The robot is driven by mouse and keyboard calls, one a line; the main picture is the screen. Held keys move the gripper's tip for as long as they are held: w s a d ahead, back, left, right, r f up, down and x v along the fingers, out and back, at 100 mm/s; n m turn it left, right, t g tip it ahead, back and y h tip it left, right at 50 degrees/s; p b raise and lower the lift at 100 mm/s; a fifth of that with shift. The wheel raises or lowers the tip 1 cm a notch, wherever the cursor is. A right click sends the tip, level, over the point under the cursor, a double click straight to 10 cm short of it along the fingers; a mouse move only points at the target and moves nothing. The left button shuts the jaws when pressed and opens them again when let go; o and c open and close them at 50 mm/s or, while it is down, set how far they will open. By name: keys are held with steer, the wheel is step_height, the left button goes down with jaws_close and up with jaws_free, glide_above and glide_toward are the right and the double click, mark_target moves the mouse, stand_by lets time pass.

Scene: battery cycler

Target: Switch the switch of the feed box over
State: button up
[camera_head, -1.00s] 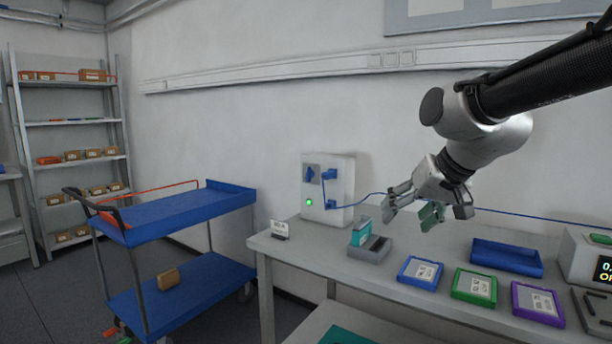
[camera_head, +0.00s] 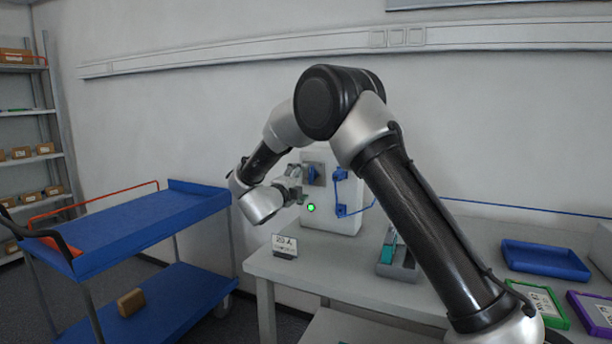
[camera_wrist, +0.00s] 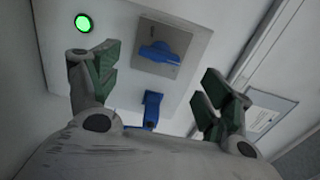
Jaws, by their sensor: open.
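The feed box (camera_head: 350,160) is a white box on the left end of the bench. Its blue switch (camera_head: 313,176) sits on a grey plate, partly hidden by my gripper in the head view. In the wrist view the blue switch (camera_wrist: 158,53) lies across its grey plate (camera_wrist: 185,38), beyond my fingertips. A green lamp (camera_head: 311,208) glows on the box; the wrist view also shows the lamp (camera_wrist: 83,23). My gripper (camera_head: 302,184) is close in front of the switch, open and empty. In the wrist view my gripper (camera_wrist: 160,85) has its fingers wide apart; no contact shows.
Blue connectors (camera_head: 341,210) and a cable are on the box beside the switch; one connector (camera_wrist: 151,108) shows between my fingers. A small sign (camera_head: 285,246) stands at the bench's left edge. A blue cart (camera_head: 150,222) stands left. A grey-green holder (camera_head: 398,265) is right of the box.

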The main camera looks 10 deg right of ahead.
mark_target(310, 176)
steer(key=x, duration=0.7)
steer(key=shift+w+d, duration=0.2)
steer(key=shift+w, duration=0.05)
steer(key=c, duration=1)
